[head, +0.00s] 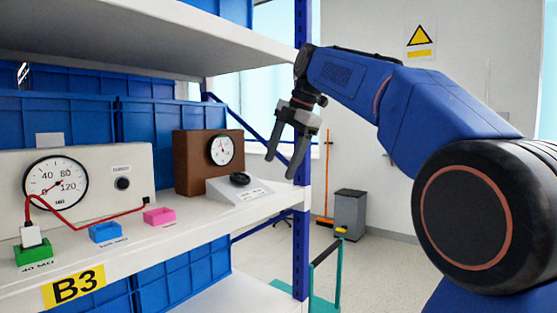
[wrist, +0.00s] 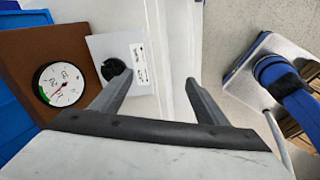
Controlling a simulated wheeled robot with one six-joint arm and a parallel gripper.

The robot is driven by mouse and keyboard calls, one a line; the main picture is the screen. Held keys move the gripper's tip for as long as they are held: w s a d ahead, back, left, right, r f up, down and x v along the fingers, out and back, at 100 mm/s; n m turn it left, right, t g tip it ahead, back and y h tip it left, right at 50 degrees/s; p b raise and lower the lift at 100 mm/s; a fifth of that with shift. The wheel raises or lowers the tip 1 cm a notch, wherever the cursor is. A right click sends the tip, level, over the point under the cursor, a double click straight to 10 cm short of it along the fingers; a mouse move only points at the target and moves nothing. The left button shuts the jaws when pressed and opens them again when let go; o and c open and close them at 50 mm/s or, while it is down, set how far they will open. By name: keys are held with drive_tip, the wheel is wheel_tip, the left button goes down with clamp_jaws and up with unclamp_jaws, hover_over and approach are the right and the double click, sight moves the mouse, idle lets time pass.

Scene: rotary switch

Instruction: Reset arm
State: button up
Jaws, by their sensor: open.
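My gripper (head: 287,152) hangs open and empty at the end of my blue arm, fingers pointing down, by the right end of the shelf and near the blue shelf post. In the wrist view its two fingers (wrist: 158,95) are spread apart with nothing between them. A black rotary knob (head: 240,179) sits on a sloped white panel on the shelf, left of my gripper and apart from it. The knob also shows in the wrist view (wrist: 113,69), left of the fingers. Behind it stands a brown box with a round dial (head: 221,150); the dial also shows in the wrist view (wrist: 61,84).
The white shelf (head: 180,231) also holds a meter box (head: 100,166) with a red cable, and green, blue and pink blocks. An upper shelf (head: 150,35) overhangs it. The blue post (head: 301,230) stands close to my gripper. A grey bin (head: 348,212) stands on the floor behind.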

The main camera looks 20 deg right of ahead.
drive_tip(key=s+f+m+h, duration=0.1)
drive_tip(key=s+f+m, duration=0.6)
drive_tip(key=f, duration=0.6)
drive_tip(key=s+f+m, duration=0.7)
drive_tip(key=s+f, duration=0.5)
drive_tip(key=f, duration=0.1)
drive_tip(key=s+a+f+m+t+h, duration=0.1)
drive_tip(key=s+f+m, duration=0.6)
drive_tip(key=s+f, duration=0.3)
wheel_tip(320, 180, down, 3)
drive_tip(key=shift+s+f+h, duration=0.2)
drive_tip(key=shift+s+h, duration=0.05)
drive_tip(key=shift+h, duration=0.05)
idle(1.2)
